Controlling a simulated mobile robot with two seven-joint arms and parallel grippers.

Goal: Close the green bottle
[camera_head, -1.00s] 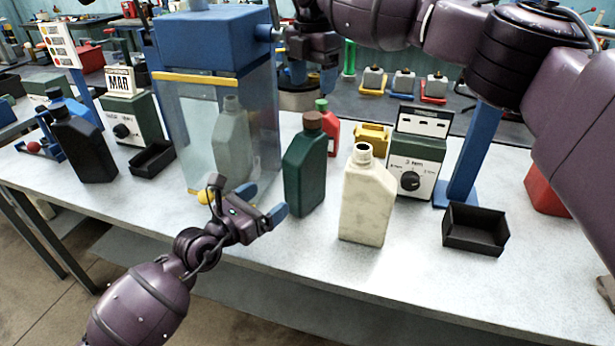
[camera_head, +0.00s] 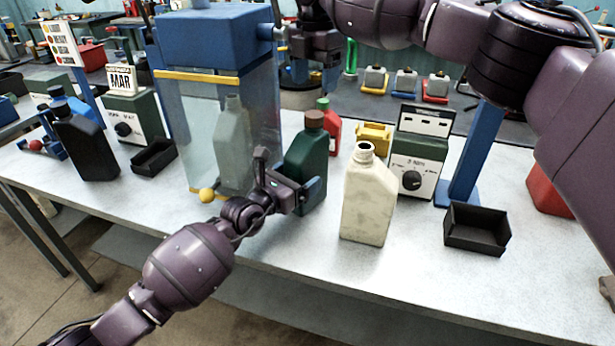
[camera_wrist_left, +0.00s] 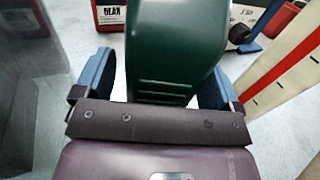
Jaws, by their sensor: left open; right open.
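The green bottle (camera_head: 300,160) stands upright on the table, with a brown cap (camera_head: 314,119) on top of its neck. I cannot tell how tight the cap is. My left gripper (camera_head: 290,182) is open at the bottle's lower front. In the left wrist view its two blue fingers stand apart on either side of the green bottle (camera_wrist_left: 165,50), and I cannot tell whether they touch it. My right gripper (camera_head: 313,74) is up behind the bottle, higher than the cap and apart from it, pointing down, open and empty.
A cream bottle (camera_head: 366,205) without a cap stands close on the right. A clear-walled cabinet with a blue top (camera_head: 212,40) stands on the left, another bottle showing inside. A red bottle (camera_head: 333,135) is behind.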

